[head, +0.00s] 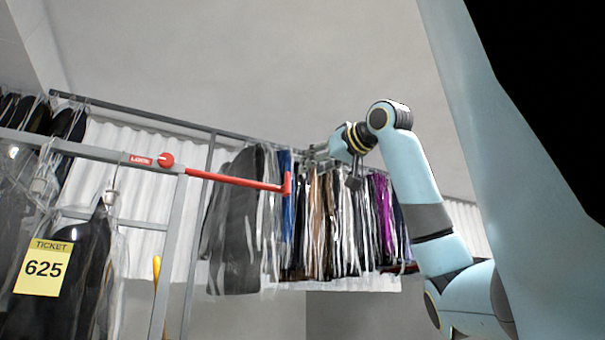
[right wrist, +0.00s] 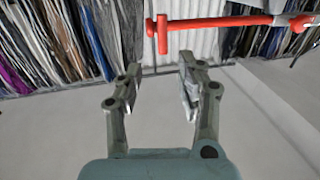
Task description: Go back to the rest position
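My right arm rises at the right of the head view. Its gripper (head: 318,152) points left, in front of the back garment rack and a little above the end of the red lever. In the right wrist view the right gripper (right wrist: 158,88) has its two fingers apart with nothing between them. The red lever (head: 232,180) sticks out to the right from the grey rail and ends in a short upright handle. It also shows in the right wrist view (right wrist: 215,23), beyond the fingertips and apart from them. My left gripper is in neither view.
A grey rail (head: 90,148) with a red LOCK label (head: 141,161) crosses the left. A bagged dark garment with a yellow ticket 625 (head: 43,267) hangs there. Many bagged garments (head: 330,225) hang on the back rack.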

